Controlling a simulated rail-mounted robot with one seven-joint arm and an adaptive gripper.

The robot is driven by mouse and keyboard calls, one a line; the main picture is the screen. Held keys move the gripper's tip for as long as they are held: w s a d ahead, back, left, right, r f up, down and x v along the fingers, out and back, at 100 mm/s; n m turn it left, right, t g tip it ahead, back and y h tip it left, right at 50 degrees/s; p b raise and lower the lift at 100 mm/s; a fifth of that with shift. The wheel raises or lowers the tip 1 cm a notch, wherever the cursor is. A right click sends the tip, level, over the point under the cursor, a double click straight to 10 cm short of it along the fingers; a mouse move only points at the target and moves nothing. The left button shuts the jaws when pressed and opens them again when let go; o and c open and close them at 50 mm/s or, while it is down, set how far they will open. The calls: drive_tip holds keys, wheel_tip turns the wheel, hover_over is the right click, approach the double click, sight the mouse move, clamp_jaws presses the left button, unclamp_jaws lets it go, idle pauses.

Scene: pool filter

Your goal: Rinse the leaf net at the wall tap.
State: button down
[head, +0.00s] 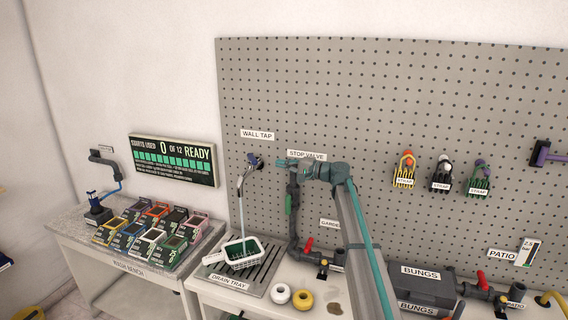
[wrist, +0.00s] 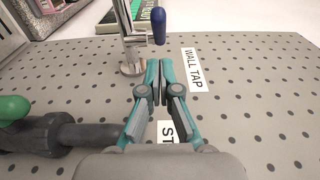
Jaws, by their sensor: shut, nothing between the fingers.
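The chrome wall tap (head: 246,174) sticks out from the pegboard above the drain tray (head: 262,283). A thin pale line like running water hangs from its spout to the leaf net (head: 240,252). The net is a white basket with dark green inside, lying on the tray with its handle to the left. My gripper (head: 281,162) is just right of the tap, its fingers closed and empty. In the wrist view my gripper (wrist: 158,76) points towards the tap's blue lever (wrist: 159,25), apart from it. The chrome tap body (wrist: 130,45) stands beside the lever.
The stop valve pipe (wrist: 45,135) with a green handle runs close to my gripper. White and yellow rings (head: 302,299) lie right of the tray. A bench of boxed cartridges (head: 150,232) stands left. Black bungs boxes (head: 425,286) sit right. The upper pegboard is clear.

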sight(252, 159)
drive_tip(key=p+x, duration=0.2)
drive_tip(key=x, duration=0.5)
drive_tip(key=shift+w+a, duration=0.15)
drive_tip(key=shift+a, duration=0.15)
drive_tip(key=shift+d+f+t, duration=0.15)
drive_tip(key=shift+d+t, duration=0.05)
drive_tip(key=shift+t, duration=0.1)
